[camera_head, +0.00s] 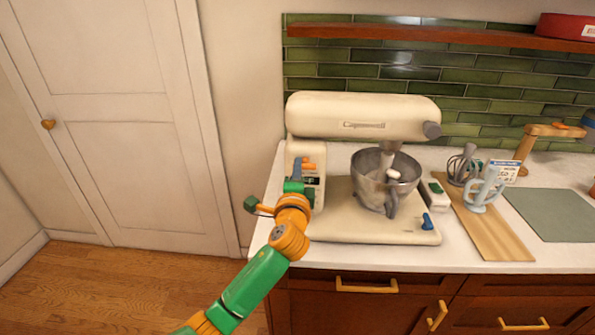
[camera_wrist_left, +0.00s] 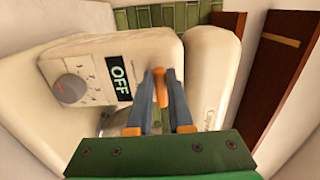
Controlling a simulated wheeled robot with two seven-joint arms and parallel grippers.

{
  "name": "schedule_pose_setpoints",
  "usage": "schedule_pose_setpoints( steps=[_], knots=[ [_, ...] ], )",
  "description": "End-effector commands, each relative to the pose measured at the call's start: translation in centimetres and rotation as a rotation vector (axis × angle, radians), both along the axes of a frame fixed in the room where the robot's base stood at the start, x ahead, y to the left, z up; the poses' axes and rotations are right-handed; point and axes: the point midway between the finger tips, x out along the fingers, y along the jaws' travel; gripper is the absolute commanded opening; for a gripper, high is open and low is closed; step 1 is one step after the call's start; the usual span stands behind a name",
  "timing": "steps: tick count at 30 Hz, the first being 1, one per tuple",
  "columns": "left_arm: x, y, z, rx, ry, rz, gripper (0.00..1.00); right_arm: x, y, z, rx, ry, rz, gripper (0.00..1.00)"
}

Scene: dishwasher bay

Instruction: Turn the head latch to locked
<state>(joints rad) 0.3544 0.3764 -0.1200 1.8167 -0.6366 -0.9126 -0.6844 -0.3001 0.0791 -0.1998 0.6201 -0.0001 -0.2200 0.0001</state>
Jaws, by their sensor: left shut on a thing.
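The cream stand mixer (camera_head: 362,107) stands on the worktop with its head level above the steel bowl (camera_head: 372,182). The head latch (camera_head: 309,166), a small orange lever, is on the left side of the mixer's column. My left gripper (camera_head: 300,169) reaches it from the front left. In the left wrist view, the two blue-grey fingers (camera_wrist_left: 161,84) are closed around the orange latch (camera_wrist_left: 160,91), partly hiding it. I cannot tell the latch's exact setting. My right gripper is in neither view.
An "OFF" label (camera_wrist_left: 119,76) and a grey knob (camera_wrist_left: 70,88) are close beside the fingers. Right of the mixer are a wooden board (camera_head: 497,236) with a whisk (camera_head: 463,165) and pale blue mug (camera_head: 484,190), and a green mat (camera_head: 556,214). A shelf (camera_head: 440,35) runs above.

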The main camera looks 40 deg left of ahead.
Motion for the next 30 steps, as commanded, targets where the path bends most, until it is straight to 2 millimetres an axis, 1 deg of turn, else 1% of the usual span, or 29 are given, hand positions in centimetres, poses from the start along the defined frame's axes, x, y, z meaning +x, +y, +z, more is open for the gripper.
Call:
schedule_pose_setpoints(
  steps=[11,12,15,23,25,28,30],
  knots=[
    [0.0,0.0,0.2,-0.004,-0.007,-0.001,0.0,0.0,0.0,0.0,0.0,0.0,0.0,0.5],
    [0.0,0.0,0.2,-0.004,-0.007,-0.001,0.24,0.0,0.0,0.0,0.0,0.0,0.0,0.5],
    [0.0,0.0,0.2,-0.003,-0.007,-0.001,0.49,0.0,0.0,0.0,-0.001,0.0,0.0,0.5],
    [0.0,0.0,0.1,-0.002,-0.004,-0.001,0.49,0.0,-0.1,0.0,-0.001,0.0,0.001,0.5],
    [-0.3,-0.2,0.0,-0.002,-0.004,-0.001,0.49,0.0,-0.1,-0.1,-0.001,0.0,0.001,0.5],
    [-1.4,-1.0,-0.2,-0.003,-0.004,-0.003,0.49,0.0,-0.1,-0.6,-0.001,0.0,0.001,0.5],
    [-2.5,-1.7,-0.2,-0.004,-0.005,-0.004,0.49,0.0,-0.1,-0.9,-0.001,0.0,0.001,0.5]
  ],
)
